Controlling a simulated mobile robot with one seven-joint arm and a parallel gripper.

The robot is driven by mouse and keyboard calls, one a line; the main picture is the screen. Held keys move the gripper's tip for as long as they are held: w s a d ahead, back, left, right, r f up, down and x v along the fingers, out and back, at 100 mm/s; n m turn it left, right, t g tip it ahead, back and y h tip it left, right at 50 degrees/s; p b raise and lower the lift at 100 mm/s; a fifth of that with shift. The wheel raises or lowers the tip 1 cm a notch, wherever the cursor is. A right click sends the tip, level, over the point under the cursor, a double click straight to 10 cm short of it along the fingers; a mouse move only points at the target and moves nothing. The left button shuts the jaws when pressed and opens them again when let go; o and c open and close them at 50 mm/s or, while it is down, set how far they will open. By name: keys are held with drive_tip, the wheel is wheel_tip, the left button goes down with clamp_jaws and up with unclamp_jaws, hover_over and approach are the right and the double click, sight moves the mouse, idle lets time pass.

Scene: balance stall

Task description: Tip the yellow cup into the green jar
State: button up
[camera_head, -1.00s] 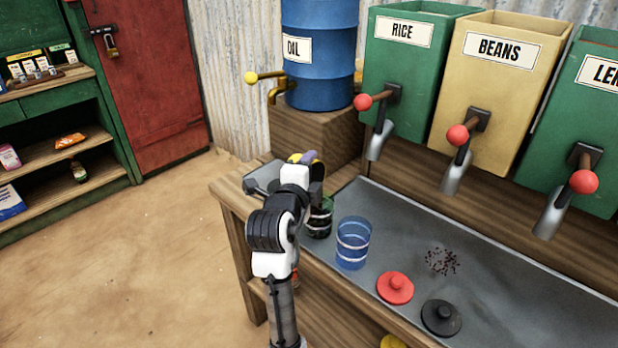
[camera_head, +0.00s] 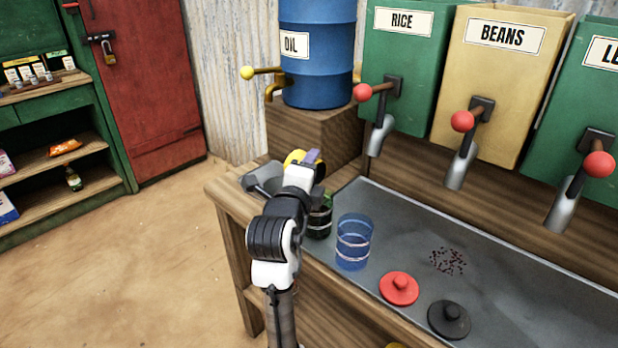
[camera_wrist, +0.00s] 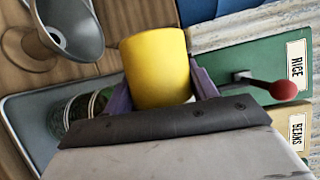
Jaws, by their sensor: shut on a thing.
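The yellow cup (camera_wrist: 156,66) is held between the purple fingers of my gripper (camera_wrist: 160,88) in the wrist view. In the head view the cup (camera_head: 294,158) shows partly behind my gripper (camera_head: 308,162), above the left end of the counter. It looks tilted, but its mouth and contents are hidden. The green jar (camera_head: 320,221) stands on the counter just below my gripper, partly hidden by my arm. It also shows in the wrist view (camera_wrist: 72,116), to the left of the cup and apart from it in the picture.
A blue clear jar (camera_head: 353,243) stands right of the green jar. Red (camera_head: 399,288) and black (camera_head: 449,319) lids and scattered dark beans (camera_head: 448,261) lie on the metal tray (camera_head: 400,222). A grey metal scoop-like piece (camera_head: 262,180) is at left. Dispensers with red-knobbed levers stand behind.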

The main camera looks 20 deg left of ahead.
drive_tip(key=shift+s+d+r+m+t+b, duration=0.15)
drive_tip(key=shift+d+m+t+b, duration=0.55)
drive_tip(key=shift+b, duration=1.15)
drive_tip(key=shift+s+d+r+m+t+b, duration=0.15)
drive_tip(key=shift+m+b, duration=0.95)
drive_tip(key=shift+b, duration=0.75)
drive_tip(key=shift+d+m+b, duration=0.15)
drive_tip(key=shift+m+b, duration=0.15)
drive_tip(key=shift+b, duration=0.05)
drive_tip(key=shift+s, duration=0.1)
